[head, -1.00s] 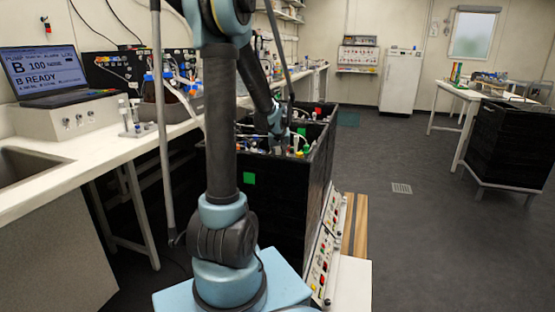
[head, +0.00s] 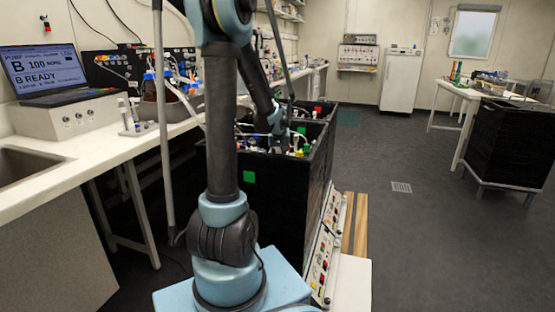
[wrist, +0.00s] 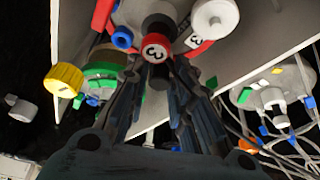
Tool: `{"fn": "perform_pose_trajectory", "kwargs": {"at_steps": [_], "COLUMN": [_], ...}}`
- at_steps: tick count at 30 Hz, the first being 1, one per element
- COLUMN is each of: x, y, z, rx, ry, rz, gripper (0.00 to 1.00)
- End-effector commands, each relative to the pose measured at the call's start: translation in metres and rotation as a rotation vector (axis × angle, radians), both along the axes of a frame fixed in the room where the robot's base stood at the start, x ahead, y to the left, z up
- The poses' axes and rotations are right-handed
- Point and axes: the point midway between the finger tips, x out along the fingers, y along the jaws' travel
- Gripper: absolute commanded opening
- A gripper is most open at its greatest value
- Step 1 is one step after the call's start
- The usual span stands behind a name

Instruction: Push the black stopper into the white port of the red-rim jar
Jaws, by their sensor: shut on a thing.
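My gripper (wrist: 158,88) points into the black crate, and its fingers are shut around a dark piece, apparently the black stopper (wrist: 158,74), between the tips in the wrist view. Red rim pieces (wrist: 103,14) of the jar show on both sides. I cannot tell whether the stopper touches the port. In the head view my gripper (head: 279,142) is small and partly hidden among the caps.
A yellow knob (wrist: 63,78) and green cap (wrist: 104,69) stand left of the fingers; a white cap (wrist: 215,18) stands right. A second white-lidded jar (wrist: 272,97) with tubes is further right. Black crate walls (head: 275,200) surround the jars.

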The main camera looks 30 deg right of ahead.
Motion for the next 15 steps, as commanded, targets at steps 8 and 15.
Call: {"fn": "perform_pose_trajectory", "kwargs": {"at_steps": [8, 15], "x": [0.0001, 0.0001], "y": [0.0, 0.0], "z": [-0.002, -0.002], "rx": [0.0, 0.0], "ry": [0.0, 0.0], "rz": [0.0, 0.0], "gripper": [0.12, 0.45]}}
